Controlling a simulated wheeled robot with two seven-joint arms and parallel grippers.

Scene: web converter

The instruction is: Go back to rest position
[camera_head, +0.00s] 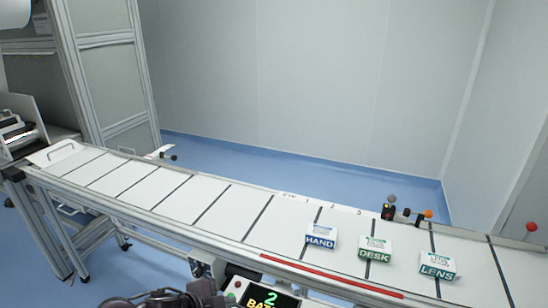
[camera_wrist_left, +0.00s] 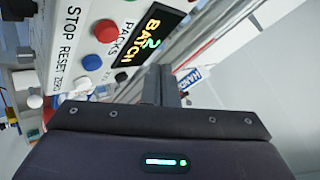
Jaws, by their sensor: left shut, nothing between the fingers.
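My left gripper (camera_head: 206,290) shows at the bottom edge of the head view, in front of the conveyor's near side. In the left wrist view its two fingers (camera_wrist_left: 161,86) are together with nothing between them. They are beside a control panel (camera_wrist_left: 88,48) with a red and a blue button and a display reading 2 and BATCH. The panel's display (camera_head: 263,297) also shows at the bottom of the head view, partly cut off. My right gripper is in neither view.
A long white conveyor (camera_head: 150,191) with dark cross lines spans the head view. Packs marked HAND (camera_head: 320,237), DESK (camera_head: 375,248) and LENS (camera_head: 437,265) sit on its right part. A red strip (camera_head: 330,277) runs along its near edge. A framed cabinet (camera_head: 105,70) stands behind left.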

